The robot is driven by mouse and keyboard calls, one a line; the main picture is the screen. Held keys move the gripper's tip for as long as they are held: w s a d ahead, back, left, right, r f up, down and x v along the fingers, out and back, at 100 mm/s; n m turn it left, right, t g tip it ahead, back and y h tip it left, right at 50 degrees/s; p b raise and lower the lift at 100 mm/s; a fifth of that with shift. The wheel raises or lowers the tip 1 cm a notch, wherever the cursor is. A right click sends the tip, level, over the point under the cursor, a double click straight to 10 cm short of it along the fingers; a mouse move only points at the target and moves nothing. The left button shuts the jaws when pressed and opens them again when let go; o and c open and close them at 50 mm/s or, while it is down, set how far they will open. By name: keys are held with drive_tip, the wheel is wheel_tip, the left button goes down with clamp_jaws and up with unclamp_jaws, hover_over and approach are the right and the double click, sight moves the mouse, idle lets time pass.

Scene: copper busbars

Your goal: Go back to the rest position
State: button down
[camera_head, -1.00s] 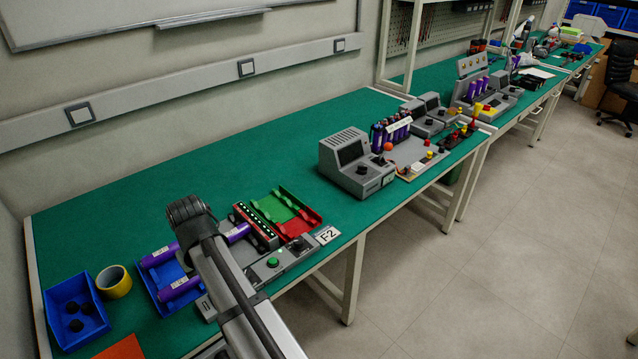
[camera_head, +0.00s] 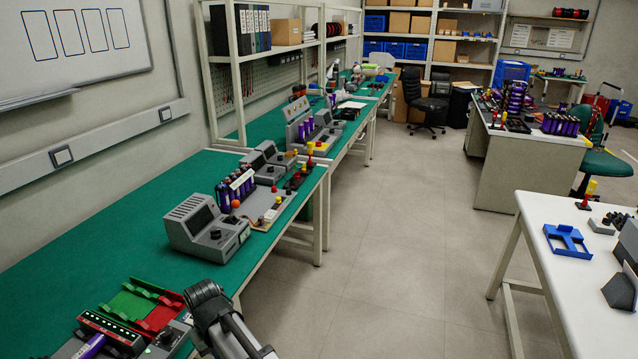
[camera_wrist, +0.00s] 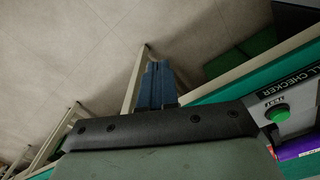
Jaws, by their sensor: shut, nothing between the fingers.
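My gripper (camera_wrist: 158,85) shows in the wrist view with its two blue-grey fingers together and nothing between them. Its fingertips appear against the floor and a bench leg, just off the front edge of the green bench. In the head view my arm (camera_head: 222,322) rises at the bottom middle, in front of the bench edge, and the gripper itself is out of frame. The checker box (camera_wrist: 298,100) with a green button lies right of the fingers in the wrist view, apart from them. A purple cell (camera_wrist: 300,148) shows beside it.
A green and red tray (camera_head: 135,303) sits on the green bench (camera_head: 100,235) at the lower left. A grey device (camera_head: 205,228) and several purple cells stand beyond it. A white table (camera_head: 540,215) stands at the right. The floor (camera_head: 390,250) between is clear.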

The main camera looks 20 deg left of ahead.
drive_tip(key=w+d+f+m, duration=0.35)
drive_tip(key=w+d, duration=0.45)
drive_tip(key=d, duration=0.6)
drive_tip(key=w+d+f+m, duration=0.3)
drive_tip(key=w+d+f, duration=0.2)
drive_tip(key=w+d, duration=0.65)
drive_tip(key=s+d+f+m, duration=0.2)
drive_tip(key=d+f+m, duration=0.1)
drive_tip(key=d, duration=1.4)
drive_tip(key=s+d+f+m, duration=0.2)
drive_tip(key=d+f+m, duration=0.1)
drive_tip(key=d, duration=1.3)
drive_tip(key=s+f+g, duration=0.3)
drive_tip(key=s+f, duration=0.7)
drive_tip(key=s, duration=0.4)
drive_tip(key=s+f+g, duration=0.3)
drive_tip(key=s+f, duration=0.7)
drive_tip(key=s, duration=0.5)
drive_tip(key=shift+s+f+g, duration=0.3)
drive_tip(key=shift+f+g, duration=0.1)
drive_tip(key=shift+a, duration=0.1)
